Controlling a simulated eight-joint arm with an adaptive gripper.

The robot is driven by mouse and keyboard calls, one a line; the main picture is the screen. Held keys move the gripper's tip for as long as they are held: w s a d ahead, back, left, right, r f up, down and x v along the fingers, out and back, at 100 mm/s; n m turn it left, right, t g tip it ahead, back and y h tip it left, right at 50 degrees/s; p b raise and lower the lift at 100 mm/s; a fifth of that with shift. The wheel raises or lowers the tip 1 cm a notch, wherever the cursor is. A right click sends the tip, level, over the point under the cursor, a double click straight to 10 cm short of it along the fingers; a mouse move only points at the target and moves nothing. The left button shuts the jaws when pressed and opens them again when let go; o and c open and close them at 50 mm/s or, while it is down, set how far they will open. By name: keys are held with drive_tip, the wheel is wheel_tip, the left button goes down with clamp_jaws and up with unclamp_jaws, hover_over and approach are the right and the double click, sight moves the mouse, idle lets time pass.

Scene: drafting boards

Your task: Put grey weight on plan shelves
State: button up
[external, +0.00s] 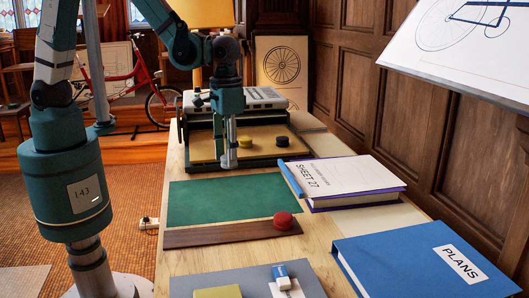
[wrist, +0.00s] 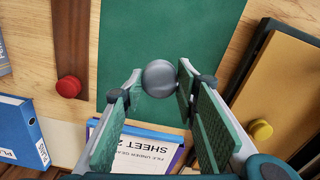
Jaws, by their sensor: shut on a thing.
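In the wrist view, the grey weight (wrist: 159,78) is a round, smooth grey piece between the tips of my gripper (wrist: 157,82), which is shut on it. Behind it in that view is the green mat. In the external view my gripper (external: 229,158) points down near the far edge of the mat, by the front of a dark-framed tan tray; the weight cannot be told apart from the fingertips there. The tray (external: 208,149), which may be the plan shelves, carries a yellow weight (external: 245,141) and a black weight (external: 282,141). It also shows in the wrist view (wrist: 285,85).
The green mat (external: 225,200) is bare. A red weight (external: 283,221) sits on a brown wooden strip (external: 215,235). The SHEET 27 book (external: 345,178) and blue PLANS binder (external: 420,262) lie to the right. A grey slotted unit (external: 262,98) stands behind the tray.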

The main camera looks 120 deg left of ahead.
drive_tip(key=shift+f, duration=0.1)
drive_tip(key=shift+f+b, duration=0.55)
drive_tip(key=shift+f, duration=2.45)
drive_tip(key=shift+f, duration=0.15)
drive_tip(key=shift+f+b, duration=0.4)
drive_tip(key=shift+f, duration=1.35)
drive_tip(key=shift+f, duration=0.15)
drive_tip(key=o, duration=1.2)
drive_tip(key=shift+c, duration=0.2)
drive_tip(key=shift+r+p, duration=1.05)
drive_tip(key=shift+r, duration=5.15)
